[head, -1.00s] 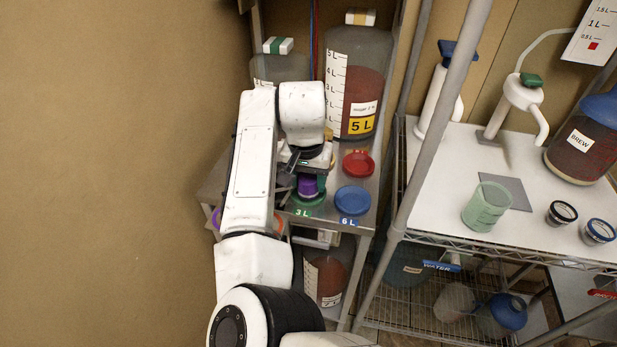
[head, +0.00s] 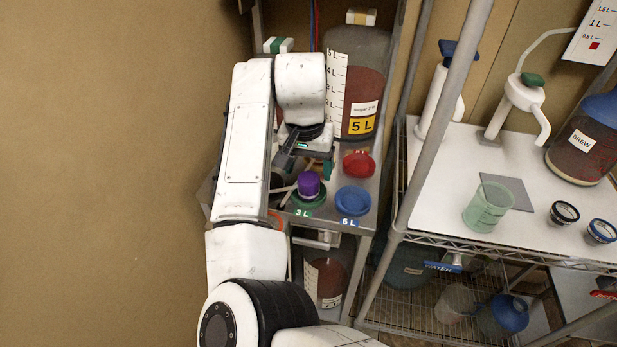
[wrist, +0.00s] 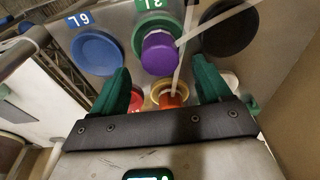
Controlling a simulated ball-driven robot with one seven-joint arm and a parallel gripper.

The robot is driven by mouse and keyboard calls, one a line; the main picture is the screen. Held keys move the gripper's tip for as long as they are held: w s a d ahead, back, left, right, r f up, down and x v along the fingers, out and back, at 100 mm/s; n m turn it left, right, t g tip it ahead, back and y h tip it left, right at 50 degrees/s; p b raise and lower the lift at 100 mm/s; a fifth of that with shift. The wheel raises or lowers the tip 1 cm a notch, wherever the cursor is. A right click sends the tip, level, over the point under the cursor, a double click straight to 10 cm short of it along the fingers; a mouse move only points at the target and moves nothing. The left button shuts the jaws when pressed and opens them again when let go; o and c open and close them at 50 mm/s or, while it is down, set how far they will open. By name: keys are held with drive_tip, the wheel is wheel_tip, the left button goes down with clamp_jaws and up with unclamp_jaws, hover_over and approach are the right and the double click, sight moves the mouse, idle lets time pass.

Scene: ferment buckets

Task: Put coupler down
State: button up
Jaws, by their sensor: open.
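The coupler appears to be the purple cylindrical piece (head: 308,184), upright on the green round dish (head: 307,202) behind the 3 L label. In the wrist view the purple piece (wrist: 159,52) stands inside the rim of the green dish (wrist: 137,38), with thin pale rods running beside it. My gripper (head: 306,163) is open and empty, above and behind the purple piece in the head view. In the wrist view its green fingers (wrist: 162,88) are spread wide, apart from the piece. Whether the pale rods touch the piece is unclear.
A blue dish (head: 353,201) and a red dish (head: 359,164) sit close by on the narrow metal shelf. A black dish (wrist: 229,30) shows in the wrist view. The 5 L jug (head: 358,85) stands behind; a rack post (head: 430,130) rises at right.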

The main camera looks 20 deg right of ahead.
sight(307, 184)
wheel_tip(307, 184, up, 7)
drive_tip(key=shift+s+a+r+b, duration=0.15)
drive_tip(key=shift+s+a+b, duration=0.15)
drive_tip(key=shift+s, duration=0.1)
drive_tip(key=shift+s, duration=0.1)
